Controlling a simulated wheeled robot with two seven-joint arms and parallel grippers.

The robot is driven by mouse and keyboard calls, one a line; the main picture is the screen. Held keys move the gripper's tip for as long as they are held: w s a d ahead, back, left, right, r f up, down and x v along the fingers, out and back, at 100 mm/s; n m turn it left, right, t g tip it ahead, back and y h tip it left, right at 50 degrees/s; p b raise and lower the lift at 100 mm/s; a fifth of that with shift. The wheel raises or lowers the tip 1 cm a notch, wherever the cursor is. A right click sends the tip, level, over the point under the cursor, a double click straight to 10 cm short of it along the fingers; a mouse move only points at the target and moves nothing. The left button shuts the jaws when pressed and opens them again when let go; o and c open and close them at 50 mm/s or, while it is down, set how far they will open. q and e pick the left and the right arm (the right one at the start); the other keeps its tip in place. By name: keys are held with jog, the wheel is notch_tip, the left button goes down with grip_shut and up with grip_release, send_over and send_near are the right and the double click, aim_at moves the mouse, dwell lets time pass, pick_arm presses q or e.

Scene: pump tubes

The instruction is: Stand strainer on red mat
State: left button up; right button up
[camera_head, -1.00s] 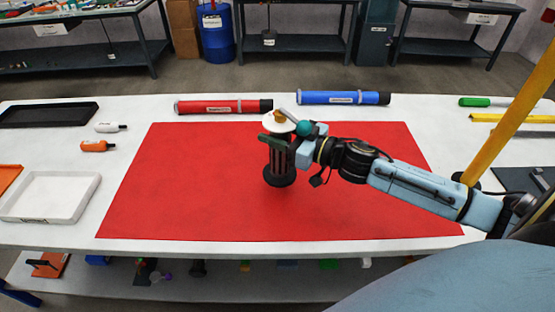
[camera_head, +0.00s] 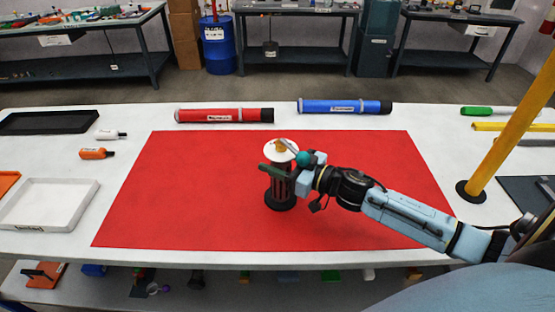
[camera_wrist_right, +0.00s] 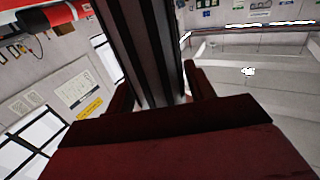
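The strainer (camera_head: 280,187) is a dark, ribbed upright cylinder with a white disc and a brass-coloured knob on top and a round black base. It stands upright over the middle of the red mat (camera_head: 190,200); its base appears to be at the mat surface, though a small gap cannot be ruled out. My right gripper (camera_head: 283,170) reaches in from the right and is shut around the upper body of the strainer. In the right wrist view, the dark strainer body (camera_wrist_right: 148,45) runs between the two fingers (camera_wrist_right: 160,95). My left gripper is not in view.
A red tube (camera_head: 225,115) and a blue tube (camera_head: 345,107) lie behind the mat. A white tray (camera_head: 85,212), a black tray (camera_head: 48,122) and two small bottles are at the left. A yellow post (camera_head: 508,115) stands at the right. The mat around the strainer is clear.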

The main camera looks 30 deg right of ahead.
jog(key=shift+o, duration=1)
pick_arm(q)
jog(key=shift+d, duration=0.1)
pick_arm(e)
jog(key=shift+r, duration=0.2)
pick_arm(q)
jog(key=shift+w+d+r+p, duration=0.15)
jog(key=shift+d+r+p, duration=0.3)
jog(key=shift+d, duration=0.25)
pick_arm(e)
jog(key=v, duration=1.2)
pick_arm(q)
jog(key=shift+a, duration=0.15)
